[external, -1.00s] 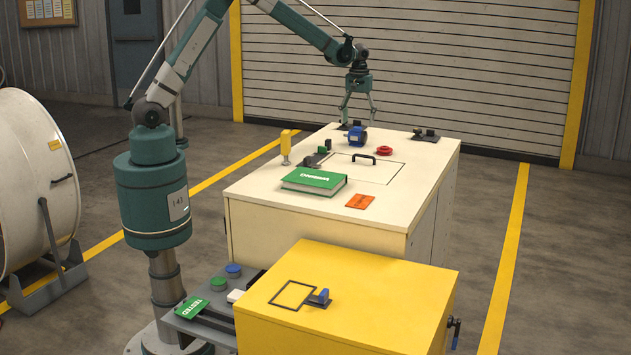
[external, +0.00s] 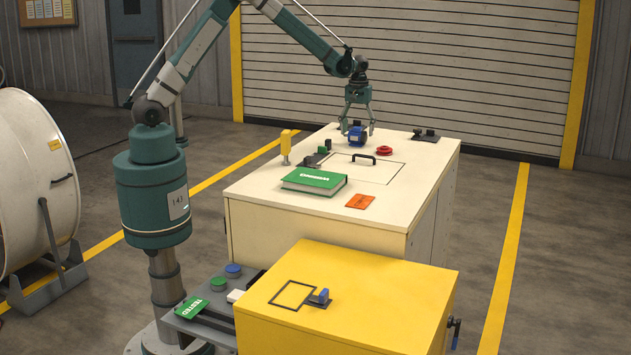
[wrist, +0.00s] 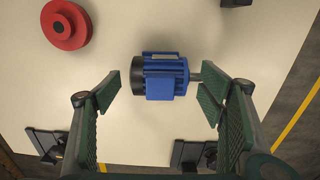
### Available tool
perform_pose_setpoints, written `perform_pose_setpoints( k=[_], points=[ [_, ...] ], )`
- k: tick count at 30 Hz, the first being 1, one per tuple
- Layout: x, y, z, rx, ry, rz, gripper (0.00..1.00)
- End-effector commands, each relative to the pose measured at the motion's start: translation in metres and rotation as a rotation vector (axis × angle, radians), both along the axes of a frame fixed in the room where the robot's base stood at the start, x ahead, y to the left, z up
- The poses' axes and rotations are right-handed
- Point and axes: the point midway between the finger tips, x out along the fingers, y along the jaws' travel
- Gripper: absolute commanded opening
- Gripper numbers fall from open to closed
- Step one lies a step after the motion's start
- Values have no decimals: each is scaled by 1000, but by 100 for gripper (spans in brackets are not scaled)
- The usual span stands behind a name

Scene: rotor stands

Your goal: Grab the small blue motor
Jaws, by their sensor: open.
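The small blue motor (external: 357,136) lies on the far part of the cream cabinet top. In the wrist view the motor (wrist: 164,77) has a ribbed blue body, a black end cap on the left and a short shaft on the right. My gripper (external: 358,129) is right above and around it in the external view. In the wrist view my gripper (wrist: 162,98) is open, with one green finger pad at each side of the motor. I see a gap on the left; the right pad is close to the shaft. Whether it touches, I cannot tell.
A red pulley-like disc (wrist: 66,25) lies near the motor. Dark brackets (external: 425,136) stand at the cabinet's far right edge. A black handle (external: 363,156), a green book (external: 314,181), an orange card (external: 360,201) and a yellow tool (external: 286,147) occupy the nearer cream top.

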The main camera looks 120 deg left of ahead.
Motion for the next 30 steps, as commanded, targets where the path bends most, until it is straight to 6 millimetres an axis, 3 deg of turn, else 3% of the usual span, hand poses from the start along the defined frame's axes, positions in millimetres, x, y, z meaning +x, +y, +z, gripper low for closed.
perform_pose_setpoints(
  k=[4, 13, 23, 30],
  points=[
    [0, 0, 0, 0, 0, 0, 66],
    [0, 0, 0, 0, 0, 0, 29],
    [0, 0, 3, 0, 0, 0, 29],
    [0, 0, 20, 0, 0, 0, 29]
  ],
)
